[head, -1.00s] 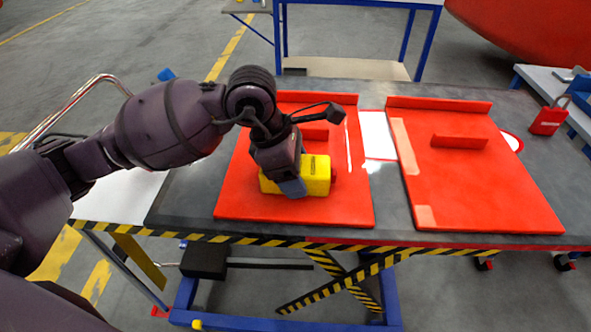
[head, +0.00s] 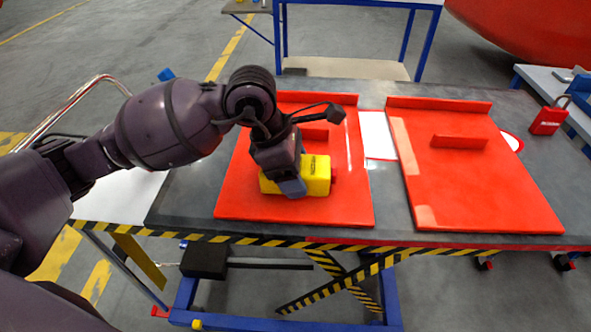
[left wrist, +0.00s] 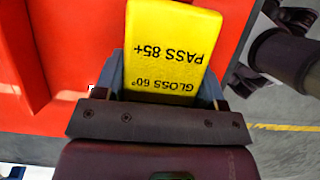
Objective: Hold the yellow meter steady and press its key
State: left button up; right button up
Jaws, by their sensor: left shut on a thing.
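The yellow meter (head: 317,176) lies on the left red panel (head: 345,206) on the table. My left gripper (head: 291,187) comes down over the meter from above and is shut on it. In the left wrist view the meter (left wrist: 170,45) sits between the two fingers of my left gripper (left wrist: 170,92), its printed side showing "PASS 85+" and "GLOSS 60°" upside down. My right gripper is not in the head view.
A second red panel (head: 480,190) with a raised strip lies to the right on the grey table (head: 385,215). A white sheet (head: 377,140) lies between the panels. A red padlock-shaped item (head: 547,120) is at the far right. The table's front edge has black-and-yellow striping.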

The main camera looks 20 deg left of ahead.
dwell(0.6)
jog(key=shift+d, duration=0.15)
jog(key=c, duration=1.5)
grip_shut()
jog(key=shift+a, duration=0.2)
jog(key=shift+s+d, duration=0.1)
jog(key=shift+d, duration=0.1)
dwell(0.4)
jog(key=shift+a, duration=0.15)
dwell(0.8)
